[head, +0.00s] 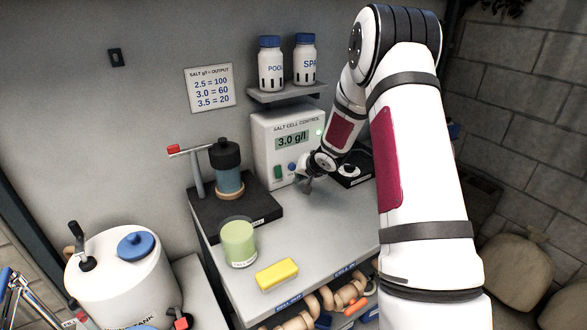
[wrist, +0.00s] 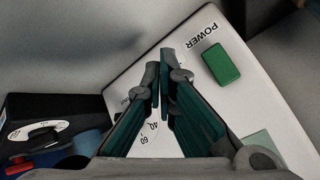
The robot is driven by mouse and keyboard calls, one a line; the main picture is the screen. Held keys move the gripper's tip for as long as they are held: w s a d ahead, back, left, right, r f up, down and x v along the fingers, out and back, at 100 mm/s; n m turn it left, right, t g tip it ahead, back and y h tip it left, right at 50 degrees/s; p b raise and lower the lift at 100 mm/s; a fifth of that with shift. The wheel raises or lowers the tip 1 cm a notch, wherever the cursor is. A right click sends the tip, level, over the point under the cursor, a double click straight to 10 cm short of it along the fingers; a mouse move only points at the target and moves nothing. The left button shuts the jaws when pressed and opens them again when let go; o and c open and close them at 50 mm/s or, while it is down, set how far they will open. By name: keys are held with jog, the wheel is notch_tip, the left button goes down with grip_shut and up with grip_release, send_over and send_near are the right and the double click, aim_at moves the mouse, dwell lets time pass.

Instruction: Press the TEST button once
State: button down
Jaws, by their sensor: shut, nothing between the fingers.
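The white control box (head: 262,150) reads "SALT CELL CONTROL" and its display (head: 292,141) shows 3.0 g/l. A green POWER switch (head: 278,172) is low on its face, with a small round blue part (head: 292,167) beside it. No TEST button can be clearly made out; the arm and gripper hide the lower right of the face. My gripper (head: 308,186) is shut and empty in front of that part. In the wrist view, my fingertips (wrist: 159,68) are over the box's white face (wrist: 133,75), left of the green switch (wrist: 220,63). Dial numbers show between and behind the fingers. Contact cannot be told.
A black unit with a white dial (wrist: 42,132) stands beside the box. A shelf with two bottles (head: 287,62) is above. A pump-like stand (head: 229,170), green cup (head: 238,242) and yellow block (head: 277,274) are on the bench to the left.

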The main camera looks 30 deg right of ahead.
jog(key=shift+s+d+p, duration=0.1)
jog(key=shift+s+p, duration=0.55)
jog(key=shift+s, duration=1.35)
jog(key=shift+r, duration=0.1)
jog(key=s+a+r+n+g+h, duration=0.1)
jog(key=s+a+r, duration=0.25)
jog(key=r, duration=0.45)
jog(key=s+a+r+n+h, duration=0.1)
jog(key=s+a+r, duration=0.2)
jog(key=s+r, duration=0.3)
jog(key=s+a+r+n+g, duration=0.1)
jog(key=s+a+r, duration=0.2)
jog(key=r, duration=0.6)
jog(key=s+a+r+n+y, duration=0.1)
jog(key=s+a, duration=0.3)
jog(key=s, duration=0.4)
jog(key=s+a+r+n+g, duration=0.1)
jog(key=s+a+n, duration=0.1)
jog(key=s+a, duration=0.3)
jog(key=s+a+r+n+y, duration=0.1)
jog(key=s+a, duration=0.4)
jog(key=s, duration=0.7)
jog(key=shift+s+r+n+g+y, duration=0.15)
jog(key=shift+r+n+g+y, duration=0.2)
jog(key=shift+n, duration=0.25)
